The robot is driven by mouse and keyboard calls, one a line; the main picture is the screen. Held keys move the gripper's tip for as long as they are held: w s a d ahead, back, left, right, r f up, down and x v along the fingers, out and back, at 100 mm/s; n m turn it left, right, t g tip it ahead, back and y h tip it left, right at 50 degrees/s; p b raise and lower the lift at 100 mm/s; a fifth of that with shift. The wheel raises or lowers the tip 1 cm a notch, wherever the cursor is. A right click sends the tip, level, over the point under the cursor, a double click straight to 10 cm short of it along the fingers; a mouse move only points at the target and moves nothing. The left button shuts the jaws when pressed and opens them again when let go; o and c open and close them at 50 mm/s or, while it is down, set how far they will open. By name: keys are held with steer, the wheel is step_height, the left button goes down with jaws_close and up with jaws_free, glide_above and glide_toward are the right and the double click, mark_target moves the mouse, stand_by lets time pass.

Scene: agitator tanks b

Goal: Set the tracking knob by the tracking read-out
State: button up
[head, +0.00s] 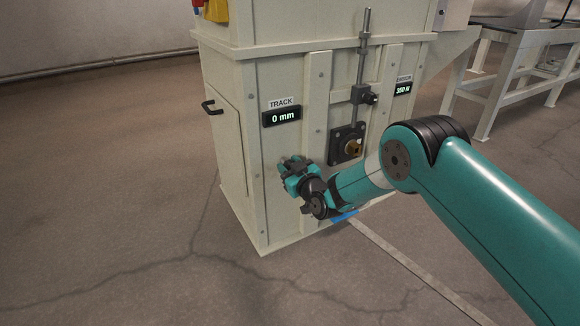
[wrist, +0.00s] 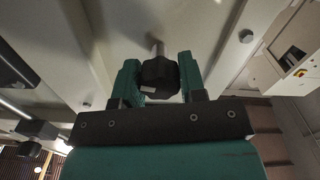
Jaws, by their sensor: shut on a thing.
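The tracking read-out (head: 282,116) on the beige cabinet shows 0 mm under a label TRACK. The tracking knob (wrist: 158,75) is a dark, lobed knob on a metal shaft that comes out of the panel in the wrist view. My gripper (wrist: 158,82) has one finger on each side of the knob and is shut on it. In the head view my gripper (head: 292,172) is at the panel below the read-out, and the knob is hidden by it there.
A second read-out (head: 402,89) shows about 350 N. A vertical rod with a clamp (head: 363,95) and a square block with a brass fitting (head: 349,146) stand out from the cabinet right of my gripper. A black handle (head: 211,106) juts from its left side. Open floor lies left.

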steer(key=o, duration=0.9)
steer(key=b+v, duration=1.2)
steer(key=v, duration=0.5)
steer(key=shift+s+d, duration=0.1)
steer(key=shift+d, duration=0.1)
